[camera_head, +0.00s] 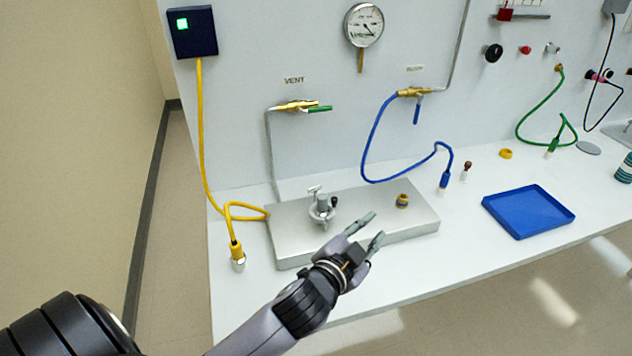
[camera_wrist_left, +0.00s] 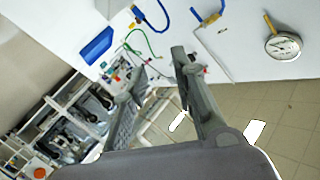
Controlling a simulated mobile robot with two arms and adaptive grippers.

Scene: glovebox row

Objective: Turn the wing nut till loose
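A small silver fitting (camera_head: 322,208) stands on the left part of a flat metal block (camera_head: 290,247) on the white bench. A pale winged piece (camera_head: 314,190), which looks like the wing nut, sits at its top, with a small dark knob on its right side. My left gripper (camera_head: 369,231) is right of the fitting and nearer the camera, apart from it. Its two fingers are spread and nothing is between them. The left wrist view also shows the open fingers (camera_wrist_left: 155,85); the wing nut cannot be made out there. My right gripper is not in view.
A brass fitting (camera_head: 402,201) sits on the block's right part. A yellow hose (camera_head: 202,150) ends in a plug (camera_head: 238,260) at the left. A blue hose (camera_head: 366,165) hangs behind. A blue tray (camera_head: 528,211) lies right. Bare bench lies between block and tray.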

